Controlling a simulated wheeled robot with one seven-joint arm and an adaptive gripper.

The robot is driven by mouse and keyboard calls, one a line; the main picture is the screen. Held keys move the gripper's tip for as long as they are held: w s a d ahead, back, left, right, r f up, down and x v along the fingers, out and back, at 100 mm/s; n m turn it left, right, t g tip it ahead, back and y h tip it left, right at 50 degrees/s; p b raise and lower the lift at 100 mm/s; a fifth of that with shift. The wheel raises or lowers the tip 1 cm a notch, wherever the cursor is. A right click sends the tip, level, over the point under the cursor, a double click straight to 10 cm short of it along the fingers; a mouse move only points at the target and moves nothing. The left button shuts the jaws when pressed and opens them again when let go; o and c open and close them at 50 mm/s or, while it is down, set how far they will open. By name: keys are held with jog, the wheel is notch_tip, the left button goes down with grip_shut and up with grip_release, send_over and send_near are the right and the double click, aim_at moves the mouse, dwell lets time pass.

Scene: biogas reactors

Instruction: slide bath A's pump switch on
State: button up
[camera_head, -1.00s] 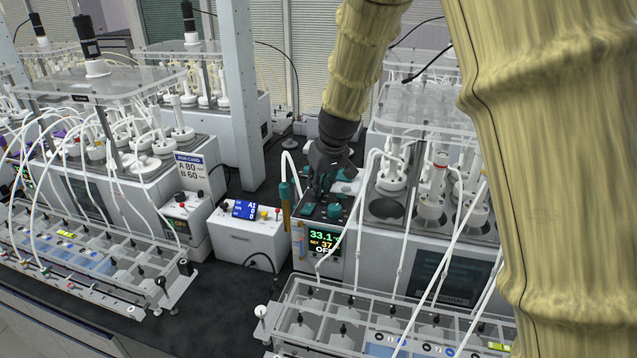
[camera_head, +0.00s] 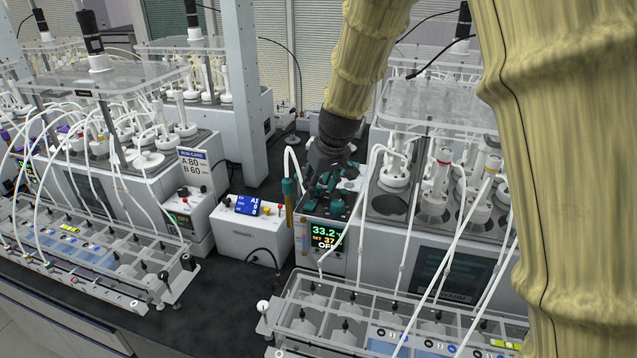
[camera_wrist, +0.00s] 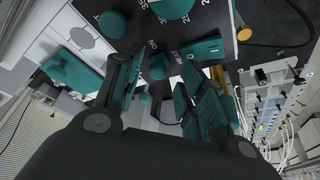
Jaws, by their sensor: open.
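Bath A's control head is a black-topped box with a lit display (camera_head: 326,236) reading 33.2 °C, a set value starting 37, and OFF. In the wrist view, its black top panel (camera_wrist: 125,45) carries teal controls. A teal knob (camera_wrist: 156,67) sits near the printed word ON, between my fingers in the picture; its PUMP label is not readable. A teal HEAT rocker (camera_wrist: 204,50) lies to its right. My gripper (camera_wrist: 165,88) is open over the panel, with teal-padded fingers apart. In the head view, my gripper (camera_head: 333,186) hides much of the panel; contact cannot be told.
A white pump box (camera_head: 247,238) with a blue display stands left of the control head. A teal-topped amber tube (camera_head: 290,200) and a white hose (camera_head: 292,160) stand close beside my gripper. The reactor bath (camera_head: 440,225) is at right, and a clear rack (camera_head: 350,310) in front.

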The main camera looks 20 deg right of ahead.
jog(key=v, duration=1.2)
jog(key=shift+d, duration=0.1)
